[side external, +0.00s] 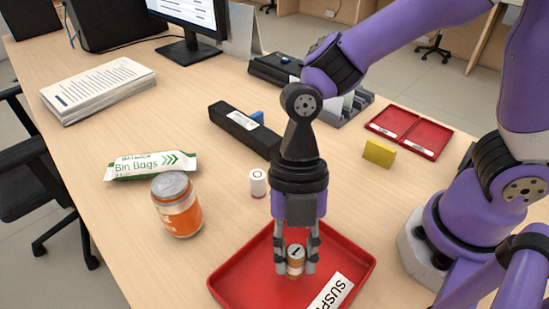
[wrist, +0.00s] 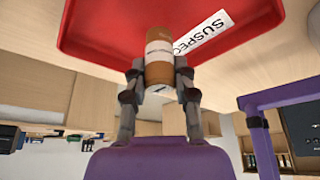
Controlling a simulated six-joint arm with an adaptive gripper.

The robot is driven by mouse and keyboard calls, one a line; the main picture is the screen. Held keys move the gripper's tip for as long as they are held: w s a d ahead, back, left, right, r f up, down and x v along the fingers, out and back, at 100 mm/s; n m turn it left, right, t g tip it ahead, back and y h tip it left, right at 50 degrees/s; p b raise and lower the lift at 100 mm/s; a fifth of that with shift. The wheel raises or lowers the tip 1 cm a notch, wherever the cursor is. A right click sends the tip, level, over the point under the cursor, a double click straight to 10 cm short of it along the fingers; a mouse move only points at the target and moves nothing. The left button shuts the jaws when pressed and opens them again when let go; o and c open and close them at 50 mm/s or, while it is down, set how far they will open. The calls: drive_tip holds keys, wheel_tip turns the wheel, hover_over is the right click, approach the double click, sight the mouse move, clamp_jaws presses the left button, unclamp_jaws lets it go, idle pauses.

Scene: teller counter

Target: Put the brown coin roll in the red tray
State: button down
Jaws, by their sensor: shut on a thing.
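The brown coin roll (side external: 295,261) is upright between the fingers of my gripper (side external: 296,266) in the side view. The fingers are shut on it. The red tray (side external: 232,277) with a white label reading "SUSP..." lies on the counter under the gripper, and the roll is over or in its middle. In the wrist view the coin roll (wrist: 159,58), brown with a pale band, is held between the fingertips of my gripper (wrist: 160,75), with the red tray (wrist: 95,30) behind it. I cannot tell whether the roll touches the tray floor.
A black box (side external: 244,130), a yellow block (side external: 379,152) and a smaller red double tray (side external: 428,137) lie farther back. Papers (side external: 98,88) lie at far left.

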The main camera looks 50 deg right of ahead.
drive_tip(key=shift+f, duration=1.15)
drive_tip(key=shift+f, duration=0.1)
drive_tip(key=c, duration=0.7)
unclamp_jaws()
drive_tip(key=shift+o, duration=0.2)
drive_tip(key=v, duration=1.2)
drive_tip(key=w+d+r+m+t+h, duration=0.1)
drive_tip(key=d+r+m+t+h, duration=0.2)
drive_tip(key=d+m+t, duration=0.5)
drive_tip(key=d+m, duration=0.8)
drive_tip(key=m, duration=1.1)
drive_tip(key=shift+w+d+t, duration=0.2)
drive_tip(key=shift+d+t, duration=0.2)
